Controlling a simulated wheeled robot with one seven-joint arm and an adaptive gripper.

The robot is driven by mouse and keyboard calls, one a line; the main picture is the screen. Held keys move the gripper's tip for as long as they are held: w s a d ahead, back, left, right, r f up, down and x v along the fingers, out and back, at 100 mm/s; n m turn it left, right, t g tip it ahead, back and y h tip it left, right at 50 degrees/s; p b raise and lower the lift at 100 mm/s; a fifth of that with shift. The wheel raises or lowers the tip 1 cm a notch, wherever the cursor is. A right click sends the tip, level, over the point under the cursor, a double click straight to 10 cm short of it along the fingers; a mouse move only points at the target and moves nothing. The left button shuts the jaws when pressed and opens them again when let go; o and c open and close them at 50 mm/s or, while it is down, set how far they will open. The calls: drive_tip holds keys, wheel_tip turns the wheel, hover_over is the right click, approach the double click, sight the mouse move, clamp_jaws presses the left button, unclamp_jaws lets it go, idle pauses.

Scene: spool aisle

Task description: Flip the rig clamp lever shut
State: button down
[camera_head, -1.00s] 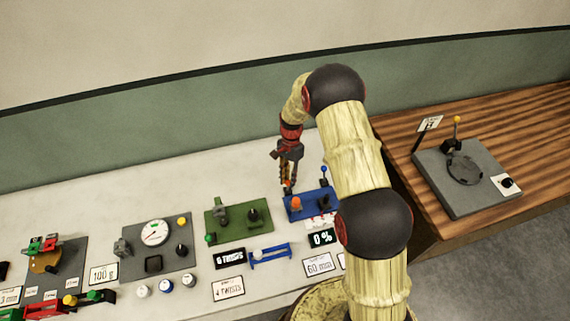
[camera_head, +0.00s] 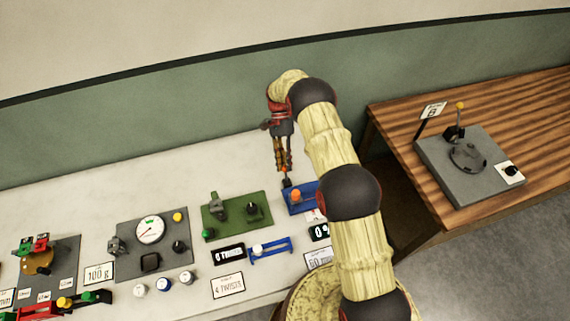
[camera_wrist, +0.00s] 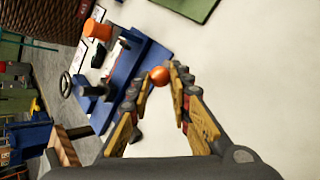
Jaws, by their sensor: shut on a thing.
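A blue rig plate (camera_head: 298,208) lies on the white bench, to the left of my arm links. A small lever with an orange ball knob (camera_wrist: 159,75) stands at its back left corner; its dark foot (camera_head: 287,183) shows in the head view. My gripper (camera_head: 284,168) points down over that corner, with its fingertips at the knob. In the wrist view my gripper (camera_wrist: 158,77) has the orange ball between its two fingertips and is shut on it. The blue plate (camera_wrist: 140,63) also shows there. The lever's shaft is mostly hidden, so its exact tilt is unclear.
An orange cylinder (camera_head: 295,196) stands on the blue plate close to my gripper. A green plate (camera_head: 238,214) with fittings is to its left, a grey gauge plate (camera_head: 180,255) beyond. A wooden bench (camera_head: 400,120) is at right. White bench behind the plates is clear.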

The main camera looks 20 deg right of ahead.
drive_tip(key=c, duration=1.6)
unclamp_jaws()
drive_tip(key=shift+c, duration=0.2)
drive_tip(key=v, duration=0.7)
drive_tip(key=shift+w+r, duration=0.15)
drive_tip(key=shift+w, duration=0.05)
